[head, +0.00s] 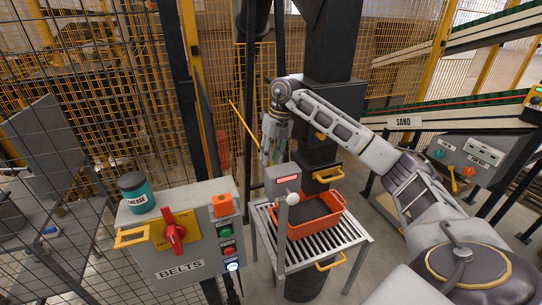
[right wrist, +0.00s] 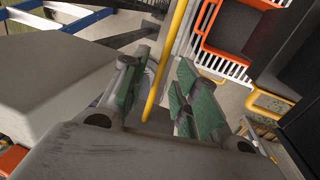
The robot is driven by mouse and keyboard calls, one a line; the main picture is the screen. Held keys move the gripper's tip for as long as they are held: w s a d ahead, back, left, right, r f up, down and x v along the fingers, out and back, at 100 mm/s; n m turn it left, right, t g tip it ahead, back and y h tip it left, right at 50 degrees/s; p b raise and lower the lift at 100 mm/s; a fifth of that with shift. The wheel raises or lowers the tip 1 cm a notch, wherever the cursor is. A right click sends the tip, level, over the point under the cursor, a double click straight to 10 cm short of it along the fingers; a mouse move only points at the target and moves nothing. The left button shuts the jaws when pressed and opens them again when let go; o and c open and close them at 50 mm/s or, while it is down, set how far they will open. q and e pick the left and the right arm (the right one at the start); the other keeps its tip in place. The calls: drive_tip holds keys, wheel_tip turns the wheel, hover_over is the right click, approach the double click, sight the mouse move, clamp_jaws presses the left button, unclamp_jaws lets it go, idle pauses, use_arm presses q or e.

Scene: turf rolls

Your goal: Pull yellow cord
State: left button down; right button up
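The yellow cord (head: 243,121) hangs slanting beside the dark column in the head view, its lower part hidden at my right gripper. In the right wrist view the cord (right wrist: 166,62) runs from the top edge down between the fingers. My right gripper (head: 272,153) points down at the cord. In the right wrist view its green-padded fingers (right wrist: 161,88) stand apart, one on each side of the cord, with gaps visible. I cannot tell whether either finger touches it. My left gripper is in neither view.
A BELTS control box (head: 195,240) with a red switch and a teal-labelled jar (head: 136,193) stands at front left. An orange bin (head: 312,216) sits on a slatted roller stand (head: 338,240) below the gripper. A SAND conveyor is at right; mesh fencing stands left.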

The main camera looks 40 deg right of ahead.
drive_tip(key=shift+c, duration=0.2)
clamp_jaws()
wheel_tip(320, 180, down, 3)
drive_tip(key=shift+r+b, duration=0.15)
drive_tip(key=shift+b, duration=0.3)
drive_tip(key=shift+o, duration=0.2)
unclamp_jaws()
